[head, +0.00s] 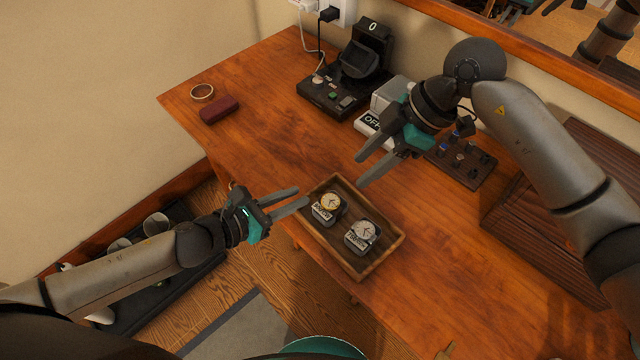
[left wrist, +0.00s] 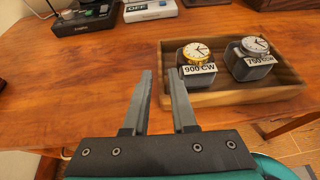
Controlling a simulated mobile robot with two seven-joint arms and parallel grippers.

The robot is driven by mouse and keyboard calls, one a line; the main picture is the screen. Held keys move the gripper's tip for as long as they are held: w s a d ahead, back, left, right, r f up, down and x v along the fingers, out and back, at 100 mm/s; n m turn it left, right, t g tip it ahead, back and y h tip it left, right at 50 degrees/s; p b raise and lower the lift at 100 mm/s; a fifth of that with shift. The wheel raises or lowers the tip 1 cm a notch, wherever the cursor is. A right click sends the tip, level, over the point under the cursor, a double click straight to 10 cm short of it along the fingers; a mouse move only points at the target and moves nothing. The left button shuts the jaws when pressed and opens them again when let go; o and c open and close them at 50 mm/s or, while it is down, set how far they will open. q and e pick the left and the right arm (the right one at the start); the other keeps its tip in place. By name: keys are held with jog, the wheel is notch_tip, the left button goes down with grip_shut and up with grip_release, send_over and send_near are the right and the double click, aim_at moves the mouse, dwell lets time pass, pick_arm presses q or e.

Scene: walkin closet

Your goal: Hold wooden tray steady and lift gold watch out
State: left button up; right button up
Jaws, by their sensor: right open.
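The wooden tray (head: 385,259) sits on the desk near its front edge; it also shows in the left wrist view (left wrist: 225,97). The gold watch (head: 331,202) rests on a dark cushion with a "900 CW" label, in the tray's left part; it also shows in the left wrist view (left wrist: 197,51). My left gripper (head: 302,198) is open and empty, its fingertips close to the tray's left side; contact cannot be told. My right gripper (head: 359,171) is open and empty, above the desk just beyond the tray's far side.
A silver watch (head: 363,233) on another cushion is in the same tray. Behind stand a black watch stand (head: 345,82), a white "OFF" box (head: 372,122) and a dark accessory tray (head: 470,168). A ring (head: 202,92) and red case (head: 219,109) lie far left. The desk's left middle is clear.

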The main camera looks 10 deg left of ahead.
aim_at(313, 190)
pick_arm(q)
jog(key=x, duration=0.8)
jog(key=shift+c, duration=0.2)
grip_shut()
dwell(1.2)
